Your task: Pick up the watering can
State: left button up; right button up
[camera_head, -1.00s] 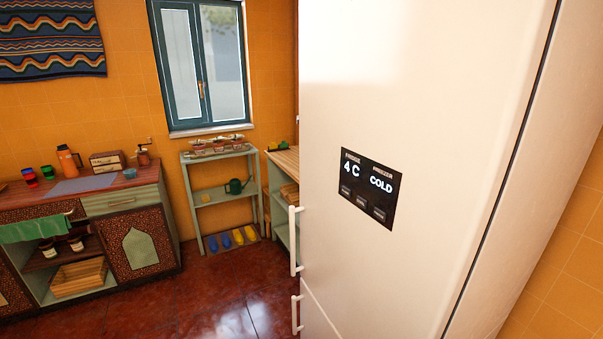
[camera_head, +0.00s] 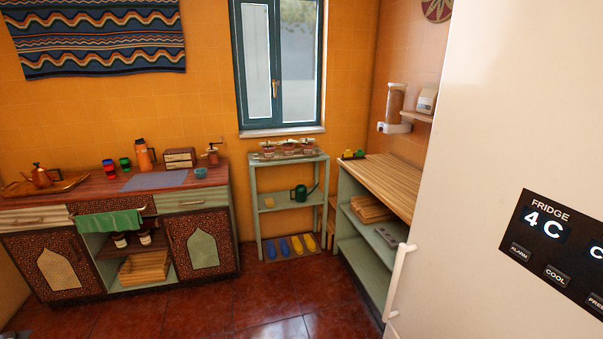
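A green watering can (camera_head: 301,193) stands upright on the middle shelf of a pale green shelf rack (camera_head: 257,213), below the window. Its spout points up to the right. A small yellow item (camera_head: 269,201) sits to its left on the same shelf. The can is far off across the room. Neither of my grippers is in view.
A white fridge (camera_head: 478,130) fills the right side, close by. A counter with a wooden top (camera_head: 395,185) stands between it and the rack. A long cabinet (camera_head: 155,215) stands along the left wall. The red tiled floor (camera_head: 235,305) is clear toward the rack. Blue and yellow shoes (camera_head: 297,245) lie on the rack's bottom.

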aim_at(300, 195)
jog(key=i+j+u, duration=0.25)
jog(key=i+u, duration=0.2)
jog(key=i, duration=0.3)
jog(key=i+j, duration=0.15)
jog(key=i, duration=0.65)
jog(key=i+z, duration=0.25)
jog(key=i, duration=0.15)
jog(key=i+z, duration=0.75)
jog(key=i, duration=0.2)
jog(key=i+j+z, duration=0.25)
jog(key=i+z, duration=0.25)
jog(key=i, duration=0.15)
